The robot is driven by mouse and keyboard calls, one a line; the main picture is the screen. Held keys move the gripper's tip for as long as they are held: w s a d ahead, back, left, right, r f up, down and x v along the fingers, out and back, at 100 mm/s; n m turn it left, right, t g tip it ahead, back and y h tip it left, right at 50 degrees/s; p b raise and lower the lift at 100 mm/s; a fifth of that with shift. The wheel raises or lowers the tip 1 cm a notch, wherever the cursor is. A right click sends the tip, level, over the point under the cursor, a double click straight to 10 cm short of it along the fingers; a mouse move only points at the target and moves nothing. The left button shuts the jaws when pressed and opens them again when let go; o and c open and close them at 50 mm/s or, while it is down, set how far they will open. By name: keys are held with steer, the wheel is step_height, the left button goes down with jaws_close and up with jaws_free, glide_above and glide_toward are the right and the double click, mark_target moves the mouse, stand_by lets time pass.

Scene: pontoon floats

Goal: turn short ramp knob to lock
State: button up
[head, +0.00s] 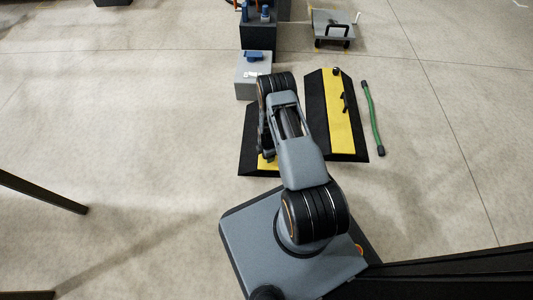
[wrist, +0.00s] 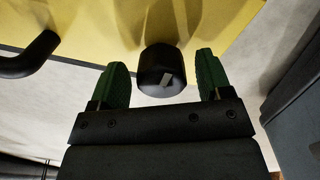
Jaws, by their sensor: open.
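The short ramp (head: 247,150) is black with a yellow middle strip and lies on the floor, largely hidden behind my arm in the head view. In the wrist view, its yellow face (wrist: 90,25) carries a round black knob (wrist: 155,78) with a small pale mark. A curved black handle (wrist: 25,60) is at the left. My gripper (wrist: 162,70) is open, with one green fingertip on each side of the knob and visible gaps on both sides. The fingers look apart from the knob. The gripper is mostly hidden in the head view.
A longer black and yellow ramp (head: 342,125) with its own knob and handle lies to the right. A green hose-like bar (head: 372,117) is beyond it. A grey box (head: 252,88) stands behind the short ramp, and a grey cart (head: 333,25) farther back. Floor at the left is clear.

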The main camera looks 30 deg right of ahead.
step_height(320, 180, up, 14)
steer(key=p, duration=0.6)
steer(key=shift+s, duration=0.15)
steer(key=shift+f, duration=0.1)
steer(key=a+r+m+t+p, duration=0.1)
steer(key=a+r+m+p, duration=0.25)
steer(key=r+p, duration=1.25)
steer(key=a+r+m+t+p, duration=0.15)
steer(key=r+m, duration=0.35)
steer(key=r, duration=2.5)
steer(key=s+a+r+m+p, duration=0.1)
steer(key=s+r+m+p, duration=0.2)
steer(key=r, duration=0.7)
steer(key=s+a+r+m+p, duration=0.2)
steer(key=s+r+m+p, duration=0.1)
steer(key=s+r+p, duration=0.4)
steer(key=s+a+r+m+p, duration=0.2)
steer(key=s+r+p, duration=0.3)
steer(key=r, duration=0.7)
steer(key=shift+s+r+m+t+p, duration=0.35)
steer(key=shift+m+t+p, duration=0.1)
